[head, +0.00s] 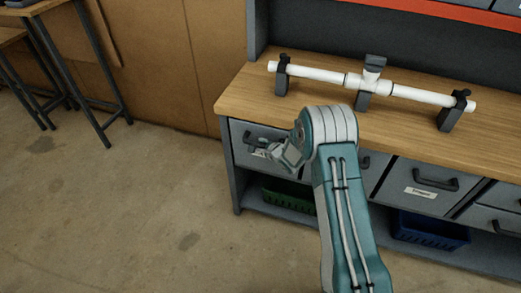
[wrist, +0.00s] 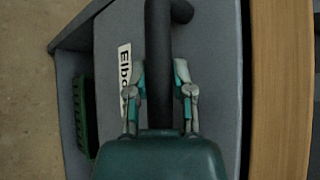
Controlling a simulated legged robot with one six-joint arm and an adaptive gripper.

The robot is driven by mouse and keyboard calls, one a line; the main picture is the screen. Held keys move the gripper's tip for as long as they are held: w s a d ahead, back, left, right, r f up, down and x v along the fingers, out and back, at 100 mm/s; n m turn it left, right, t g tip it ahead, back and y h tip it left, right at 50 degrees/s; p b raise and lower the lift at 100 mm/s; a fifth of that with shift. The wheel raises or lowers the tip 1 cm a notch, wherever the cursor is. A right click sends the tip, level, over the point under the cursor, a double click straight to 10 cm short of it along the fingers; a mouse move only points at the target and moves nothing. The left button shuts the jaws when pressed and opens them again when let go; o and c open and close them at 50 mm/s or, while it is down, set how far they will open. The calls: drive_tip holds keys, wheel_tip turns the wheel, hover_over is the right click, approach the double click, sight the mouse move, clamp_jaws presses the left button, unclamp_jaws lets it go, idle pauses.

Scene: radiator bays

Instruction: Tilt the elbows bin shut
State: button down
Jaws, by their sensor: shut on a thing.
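The elbows bin (head: 240,160) is the grey bin at the left end of the row under the bench top. In the wrist view, its grey front (wrist: 220,60) carries a white label (wrist: 125,70) reading "Elbo", the rest hidden by a finger. Its black bar handle (wrist: 160,20) runs between my fingers. My gripper (wrist: 167,75) is shut on this handle. In the head view my gripper (head: 272,151) is at the bin front, partly covering it. I cannot tell exactly how far the bin is tilted.
The wooden bench top (head: 240,98) overhangs the bins and holds a white pipe (head: 420,95) on black stands. More grey bins (head: 420,180) continue right. A green crate (head: 285,196) and a blue crate (head: 430,232) sit on the lower shelf.

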drive_tip(key=shift+w+d+r, duration=0.2)
drive_tip(key=shift+w+r, duration=0.1)
drive_tip(key=shift+w, duration=0.45)
drive_tip(key=shift+c, duration=2.4)
unclamp_jaws()
drive_tip(key=v, duration=1.1)
drive_tip(key=shift+s+d, duration=0.25)
drive_tip(key=shift+s, duration=0.1)
